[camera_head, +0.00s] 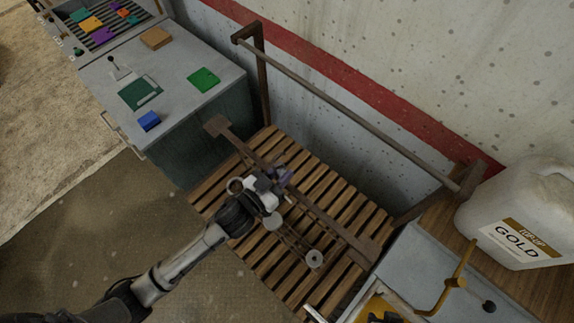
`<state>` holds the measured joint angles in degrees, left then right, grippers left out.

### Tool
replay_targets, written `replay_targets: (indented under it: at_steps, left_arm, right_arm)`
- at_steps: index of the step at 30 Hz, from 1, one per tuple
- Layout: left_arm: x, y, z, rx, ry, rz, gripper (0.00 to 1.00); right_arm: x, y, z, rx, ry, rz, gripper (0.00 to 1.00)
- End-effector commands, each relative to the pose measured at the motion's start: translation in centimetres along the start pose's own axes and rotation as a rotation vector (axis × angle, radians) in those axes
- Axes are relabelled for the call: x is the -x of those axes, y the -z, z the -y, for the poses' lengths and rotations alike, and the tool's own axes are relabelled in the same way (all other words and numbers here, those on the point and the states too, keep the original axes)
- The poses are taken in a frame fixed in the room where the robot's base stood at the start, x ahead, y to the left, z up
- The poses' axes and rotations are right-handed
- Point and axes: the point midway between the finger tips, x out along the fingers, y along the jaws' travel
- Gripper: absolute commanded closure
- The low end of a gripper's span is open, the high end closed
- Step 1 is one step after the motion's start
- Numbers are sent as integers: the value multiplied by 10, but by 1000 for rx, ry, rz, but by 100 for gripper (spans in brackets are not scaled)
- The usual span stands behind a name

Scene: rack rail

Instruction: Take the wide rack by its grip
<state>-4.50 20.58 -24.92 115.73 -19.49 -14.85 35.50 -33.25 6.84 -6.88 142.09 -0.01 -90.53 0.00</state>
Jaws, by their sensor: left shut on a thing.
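The wide rack (322,222) is a long brown bar with flat, broad ends, running diagonally above the slatted wooden platform. Several pale round pieces on thin rods show beside it, one of them a disc (314,258) near its lower right part. My left gripper (280,182) is over the rack's middle, shut on its grip, where a small purple part shows. The gripper hides most of the grip and the bar's middle. I cannot tell whether the rack rests on the slats or hangs just above them. My right gripper is not in view.
A metal rail (345,108) on brown posts runs along the wall behind the platform (213,200). A grey cabinet (175,75) with coloured blocks stands left. A white jug labelled GOLD (515,205) and a bench with a yellow lever (455,283) stand right.

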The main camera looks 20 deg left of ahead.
Motion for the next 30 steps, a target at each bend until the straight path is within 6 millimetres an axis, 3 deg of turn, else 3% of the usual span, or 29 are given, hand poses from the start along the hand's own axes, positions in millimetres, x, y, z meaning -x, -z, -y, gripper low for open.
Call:
replay_targets:
  at_steps: [18, 30]
  left_arm:
    - [40, 2, 0, 0, -1, -5, 100]
    - [44, 3, 0, -1, -1, -6, 100]
  right_arm:
    - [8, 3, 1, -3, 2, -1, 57]
    - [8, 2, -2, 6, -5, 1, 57]
